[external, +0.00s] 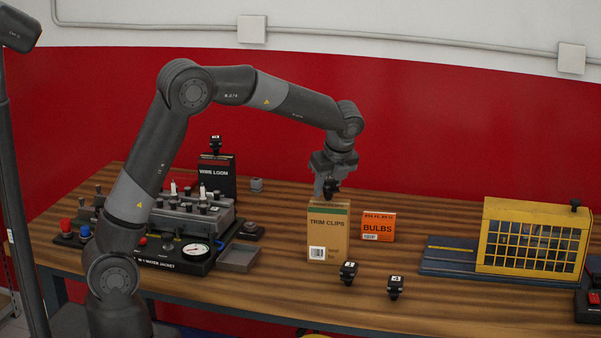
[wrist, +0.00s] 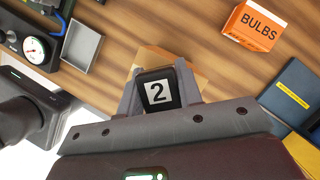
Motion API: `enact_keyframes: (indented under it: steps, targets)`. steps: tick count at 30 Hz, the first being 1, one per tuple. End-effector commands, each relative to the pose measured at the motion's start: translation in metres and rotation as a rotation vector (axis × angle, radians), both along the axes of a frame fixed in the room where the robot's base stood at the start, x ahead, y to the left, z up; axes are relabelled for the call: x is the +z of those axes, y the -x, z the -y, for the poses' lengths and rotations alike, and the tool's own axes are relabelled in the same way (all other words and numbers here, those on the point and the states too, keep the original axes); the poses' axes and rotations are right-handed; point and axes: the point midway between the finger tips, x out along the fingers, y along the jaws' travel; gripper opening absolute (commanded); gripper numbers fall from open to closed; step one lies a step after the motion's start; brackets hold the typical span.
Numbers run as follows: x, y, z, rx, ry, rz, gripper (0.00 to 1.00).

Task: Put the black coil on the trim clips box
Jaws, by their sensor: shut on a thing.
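My gripper (external: 329,184) is shut on a black coil (wrist: 157,90) with a white label marked 2. In the external view the coil (external: 332,187) is at the top of the tan trim clips box (external: 328,232), which stands upright on the bench. I cannot tell whether the coil touches the box top. In the wrist view the box (wrist: 150,57) shows behind the coil, mostly hidden by it and the fingers.
The orange bulbs box (external: 378,227) stands just right. Two more black coils (external: 348,271) (external: 395,287) are in front. Another coil (external: 215,143) is on the wire loom box (external: 216,180). A yellow cage (external: 530,238) stands right, the engine trainer (external: 185,220) left.

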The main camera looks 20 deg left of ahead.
Motion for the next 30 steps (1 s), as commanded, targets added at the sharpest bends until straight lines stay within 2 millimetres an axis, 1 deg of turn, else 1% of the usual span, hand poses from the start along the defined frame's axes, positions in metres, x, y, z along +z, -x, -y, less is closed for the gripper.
enact_keyframes:
  steps: [2, 11, 12, 18, 20, 26, 30]
  targets:
    - [-0.0037, -0.0005, 0.0, 0.001, 0.001, 0.001, 0.06]
    - [-0.0061, -0.0004, 0.0, 0.001, 0.001, 0.001, 0.06]
    - [-0.0066, -0.0002, 0.0002, 0.0, 0.001, 0.001, 0.34]
    - [-0.0061, -0.0002, 0.0001, 0.001, 0.001, 0.001, 0.51]
    - [-0.0061, -0.0002, 0.0001, 0.001, 0.001, 0.001, 0.54]
    - [-0.0058, -0.0002, 0.0001, 0.001, 0.001, 0.001, 0.54]
    - [0.0019, 0.001, 0.0015, 0.0, 0.002, 0.002, 0.54]
